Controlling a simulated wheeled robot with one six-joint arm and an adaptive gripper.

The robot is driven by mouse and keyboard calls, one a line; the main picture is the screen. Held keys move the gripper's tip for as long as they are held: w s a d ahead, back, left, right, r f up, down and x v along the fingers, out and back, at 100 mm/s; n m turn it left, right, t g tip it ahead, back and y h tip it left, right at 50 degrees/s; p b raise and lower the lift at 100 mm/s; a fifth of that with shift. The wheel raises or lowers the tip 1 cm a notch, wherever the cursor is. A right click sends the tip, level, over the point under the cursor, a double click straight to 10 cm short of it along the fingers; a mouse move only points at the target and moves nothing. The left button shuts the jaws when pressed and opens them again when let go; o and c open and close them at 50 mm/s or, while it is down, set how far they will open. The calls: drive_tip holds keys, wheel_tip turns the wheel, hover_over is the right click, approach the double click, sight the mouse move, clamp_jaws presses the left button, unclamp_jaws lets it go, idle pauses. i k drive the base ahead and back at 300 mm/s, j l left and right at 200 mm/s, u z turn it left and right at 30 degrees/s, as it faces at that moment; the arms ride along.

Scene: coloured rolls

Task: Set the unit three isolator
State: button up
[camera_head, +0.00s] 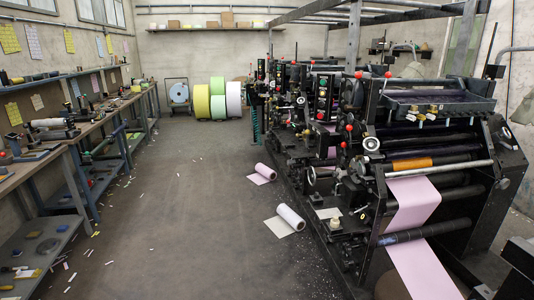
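A long black printing press (400,150) fills the right side, its units running away from me. A dark control panel with green and red buttons (322,97) faces the aisle midway along it. A smaller panel (261,70) stands farther back. Red round knobs, one of them at the near unit (349,129), stick out along the press. I cannot tell which part is the unit three isolator, nor its setting; the units carry no readable numbers. My gripper is not in view.
A pink web (412,205) runs down the near unit. Two small rolls, one pink (265,171) and one with a pale sheet (290,216), lie on the floor beside the press. Workbenches (75,160) line the left. Large rolls (218,100) stand at the back. The middle aisle is mostly clear.

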sight(308, 145)
drive_tip(key=i, duration=0.75)
drive_tip(key=i+z, duration=0.15)
drive_tip(key=i, duration=0.55)
drive_tip(key=i+j, duration=0.2)
drive_tip(key=i, duration=0.55)
drive_tip(key=l+z, duration=0.05)
